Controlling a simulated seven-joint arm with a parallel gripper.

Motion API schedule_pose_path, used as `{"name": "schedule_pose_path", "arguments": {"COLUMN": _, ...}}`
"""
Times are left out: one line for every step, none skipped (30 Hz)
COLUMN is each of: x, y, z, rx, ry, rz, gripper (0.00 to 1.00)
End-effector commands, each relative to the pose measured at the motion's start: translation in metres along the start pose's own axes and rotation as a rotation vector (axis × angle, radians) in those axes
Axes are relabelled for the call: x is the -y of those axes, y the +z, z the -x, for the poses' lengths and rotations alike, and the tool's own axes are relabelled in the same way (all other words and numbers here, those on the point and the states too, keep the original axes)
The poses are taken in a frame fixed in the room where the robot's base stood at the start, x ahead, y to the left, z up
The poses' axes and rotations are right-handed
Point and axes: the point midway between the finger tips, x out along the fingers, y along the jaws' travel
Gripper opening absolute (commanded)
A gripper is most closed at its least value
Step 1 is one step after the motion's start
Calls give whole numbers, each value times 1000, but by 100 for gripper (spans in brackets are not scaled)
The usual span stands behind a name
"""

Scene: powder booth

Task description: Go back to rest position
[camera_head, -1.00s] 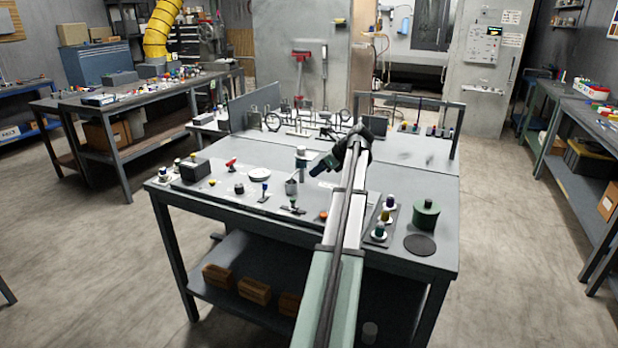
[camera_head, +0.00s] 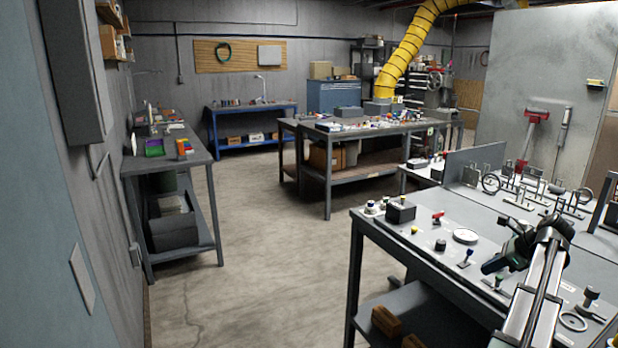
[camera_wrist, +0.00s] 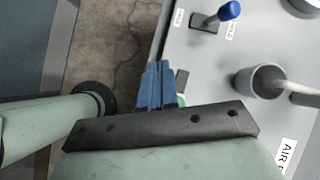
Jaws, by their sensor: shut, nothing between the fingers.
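My gripper (camera_head: 488,267) hangs over the front part of the grey workbench (camera_head: 385,228) at the right of the head view, apart from the arm's base. In the wrist view my blue fingers (camera_wrist: 158,85) are together with nothing between them. Beside them in the wrist view are a grey cup (camera_wrist: 262,80) with a pale rod in it and a blue-knobbed lever (camera_wrist: 228,11).
On the bench are a dark box (camera_head: 400,212), a white round dish (camera_head: 466,236) and several small knobbed parts. Metal stands (camera_head: 530,185) rise at the back. Open concrete floor (camera_head: 270,265) lies left of the bench.

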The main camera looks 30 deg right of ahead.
Motion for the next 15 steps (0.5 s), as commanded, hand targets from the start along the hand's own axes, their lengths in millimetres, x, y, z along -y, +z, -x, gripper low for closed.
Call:
{"name": "schedule_pose_path", "arguments": {"x": -17, "y": 8, "z": -25, "rx": -14, "ry": 38, "rz": 45, "gripper": 0}}
{"name": "schedule_pose_path", "arguments": {"x": -23, "y": 11, "z": -37, "rx": -23, "ry": 58, "rz": 74, "gripper": 0}}
{"name": "schedule_pose_path", "arguments": {"x": -32, "y": 14, "z": -56, "rx": -33, "ry": 84, "rz": 111, "gripper": 0}}
{"name": "schedule_pose_path", "arguments": {"x": -38, "y": 16, "z": -71, "rx": -40, "ry": 103, "rz": 139, "gripper": 0}}
{"name": "schedule_pose_path", "arguments": {"x": -44, "y": 18, "z": -85, "rx": -48, "ry": 121, "rz": 166, "gripper": 0}}
{"name": "schedule_pose_path", "arguments": {"x": -52, "y": 20, "z": -106, "rx": -57, "ry": 146, "rz": 202, "gripper": 0}}
{"name": "schedule_pose_path", "arguments": {"x": -58, "y": 21, "z": -120, "rx": -63, "ry": 162, "rz": 230, "gripper": 0}}
{"name": "schedule_pose_path", "arguments": {"x": -64, "y": 22, "z": -134, "rx": -69, "ry": 178, "rz": 256, "gripper": 0}}
{"name": "schedule_pose_path", "arguments": {"x": -72, "y": 23, "z": -152, "rx": -76, "ry": 197, "rz": 289, "gripper": 0}}
{"name": "schedule_pose_path", "arguments": {"x": -78, "y": 23, "z": -165, "rx": -81, "ry": 212, "rz": 312, "gripper": 0}}
{"name": "schedule_pose_path", "arguments": {"x": -84, "y": 24, "z": -177, "rx": -86, "ry": 227, "rz": 337, "gripper": 0}}
{"name": "schedule_pose_path", "arguments": {"x": -92, "y": 24, "z": -194, "rx": -92, "ry": 246, "rz": 369, "gripper": 0}}
{"name": "schedule_pose_path", "arguments": {"x": -98, "y": 24, "z": -206, "rx": -96, "ry": 259, "rz": 392, "gripper": 0}}
{"name": "schedule_pose_path", "arguments": {"x": -105, "y": 24, "z": -219, "rx": -100, "ry": 274, "rz": 416, "gripper": 0}}
{"name": "schedule_pose_path", "arguments": {"x": -114, "y": 24, "z": -235, "rx": -107, "ry": 294, "rz": 449, "gripper": 0}}
